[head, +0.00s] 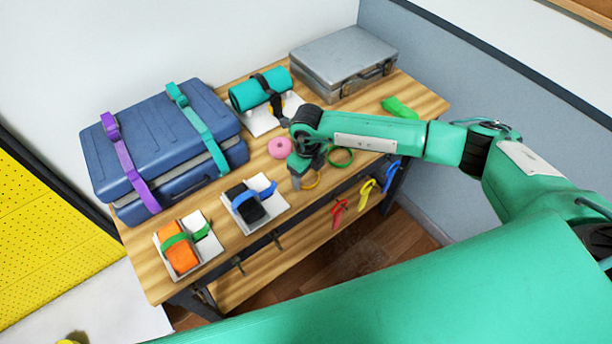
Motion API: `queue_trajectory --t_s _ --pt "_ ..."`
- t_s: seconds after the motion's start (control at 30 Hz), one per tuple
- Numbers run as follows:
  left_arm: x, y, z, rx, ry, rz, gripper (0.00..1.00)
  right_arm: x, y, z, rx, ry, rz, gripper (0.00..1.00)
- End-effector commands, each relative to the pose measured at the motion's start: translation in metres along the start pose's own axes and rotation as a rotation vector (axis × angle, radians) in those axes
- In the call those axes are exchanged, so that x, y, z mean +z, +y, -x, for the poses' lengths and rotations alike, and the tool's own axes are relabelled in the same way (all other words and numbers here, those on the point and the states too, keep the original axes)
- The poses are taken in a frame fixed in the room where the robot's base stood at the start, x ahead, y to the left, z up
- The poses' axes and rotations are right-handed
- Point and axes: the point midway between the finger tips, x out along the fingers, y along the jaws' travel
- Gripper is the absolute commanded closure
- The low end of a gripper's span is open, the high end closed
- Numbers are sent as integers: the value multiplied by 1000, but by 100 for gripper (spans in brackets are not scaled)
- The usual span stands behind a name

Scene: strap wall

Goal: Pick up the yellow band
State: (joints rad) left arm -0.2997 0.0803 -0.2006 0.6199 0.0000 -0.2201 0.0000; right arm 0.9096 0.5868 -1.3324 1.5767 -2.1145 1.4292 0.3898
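A small yellow-orange ring (314,183) lies near the front edge of the wooden table, partly hidden by my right gripper. A yellow strap (366,192) hangs at the table's front between a red strap (339,212) and a blue strap (391,175). I cannot tell for certain which of these is the yellow band. My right gripper (298,182) points down over the table, just left of the yellow-orange ring. Its fingers are small and partly hidden by its own body, so I cannot tell whether they are open or touching the ring. My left gripper is out of view.
On the table (262,162) are a pink ring (279,148), a green ring (340,156), a green band (400,107), a strapped blue suitcase (150,135), a grey case (340,58), a teal roll (259,90) and trays with a black item (249,206) and an orange item (179,249).

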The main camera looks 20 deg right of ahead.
Motion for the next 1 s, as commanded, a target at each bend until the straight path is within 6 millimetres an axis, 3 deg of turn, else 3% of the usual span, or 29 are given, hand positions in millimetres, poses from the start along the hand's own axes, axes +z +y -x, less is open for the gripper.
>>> queue_trajectory --t_s 0.07,0.43,0.63,0.77,1.0 --pt "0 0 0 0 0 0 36 0 0 0 0 0 0 51" --pt "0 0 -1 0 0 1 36 0 0 2 0 -1 0 51" --pt "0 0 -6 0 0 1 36 1 -1 17 0 -2 0 51" --pt "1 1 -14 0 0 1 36 1 0 40 -1 -6 1 51" --pt "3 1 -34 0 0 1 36 1 0 108 -2 -6 2 51"
